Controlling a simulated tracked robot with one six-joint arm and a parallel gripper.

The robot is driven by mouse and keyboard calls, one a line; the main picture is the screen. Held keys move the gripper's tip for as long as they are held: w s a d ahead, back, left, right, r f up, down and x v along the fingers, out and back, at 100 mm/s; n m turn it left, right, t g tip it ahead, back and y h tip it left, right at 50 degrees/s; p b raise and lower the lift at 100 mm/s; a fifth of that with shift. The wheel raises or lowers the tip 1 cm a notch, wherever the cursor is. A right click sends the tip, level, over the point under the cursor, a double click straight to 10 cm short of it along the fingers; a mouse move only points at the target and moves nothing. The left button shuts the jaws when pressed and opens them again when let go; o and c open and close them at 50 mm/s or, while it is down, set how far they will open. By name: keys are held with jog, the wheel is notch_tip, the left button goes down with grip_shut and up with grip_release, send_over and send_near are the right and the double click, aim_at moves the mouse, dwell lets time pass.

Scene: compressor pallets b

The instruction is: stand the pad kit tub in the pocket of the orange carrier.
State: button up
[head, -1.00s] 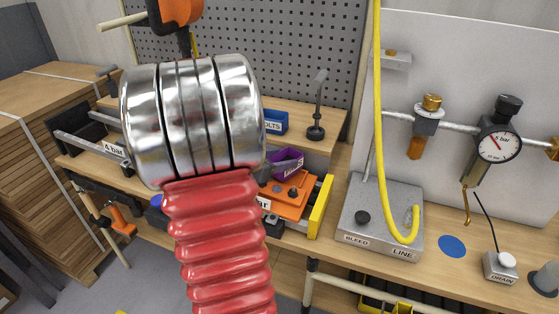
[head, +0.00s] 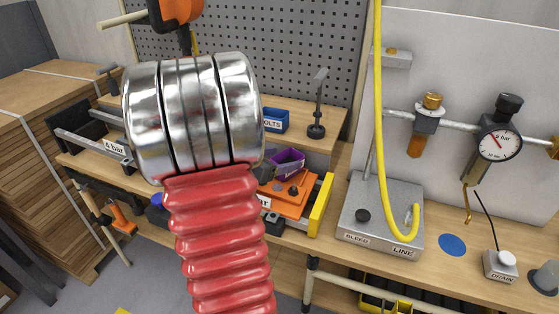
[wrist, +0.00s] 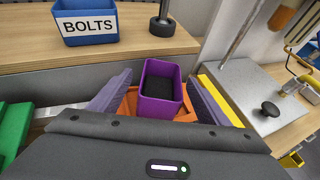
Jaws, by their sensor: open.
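The purple tub (wrist: 161,104), which I take for the pad kit tub, stands open-topped with dark contents, between the fingers of my gripper (wrist: 160,80) in the wrist view. The fingers are spread, with a gap visible on each side. Orange parts of the carrier (wrist: 127,104) show on both sides of the tub. In the head view the orange carrier (head: 290,200) lies on the bench, with the tub (head: 290,159) at its back. My arm hides part of both. The tub's base is hidden, so I cannot tell how it sits in the pocket.
A yellow bar (head: 321,205) stands right of the carrier. The grey bleed box (head: 385,215) with a yellow hose is further right. A blue BOLTS bin (wrist: 85,22) and a black-based stand (wrist: 163,26) are on the shelf behind. A green block (wrist: 14,130) is at left.

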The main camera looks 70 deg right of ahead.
jog(key=shift+r, duration=0.15)
jog(key=shift+r, duration=0.25)
jog(key=v, duration=1.2)
jog(key=shift+f, duration=0.2)
jog(key=w+a+m+t+y, duration=0.3)
jog(key=a+m+t+y, duration=0.1)
jog(key=a, duration=1.1)
jog(key=w+a+r+m+t+y, duration=0.1)
jog(key=w+a+m+t+y, duration=0.3)
jog(key=a, duration=1.1)
jog(key=w+a+r+m+t+y, duration=0.1)
jog(key=w+a+m+t+y, duration=0.2)
jog(key=a, duration=1.2)
jog(key=shift+w+m+t+y, duration=0.35)
jog(key=shift+m+t+y, duration=0.05)
jog(key=shift+m, duration=0.3)
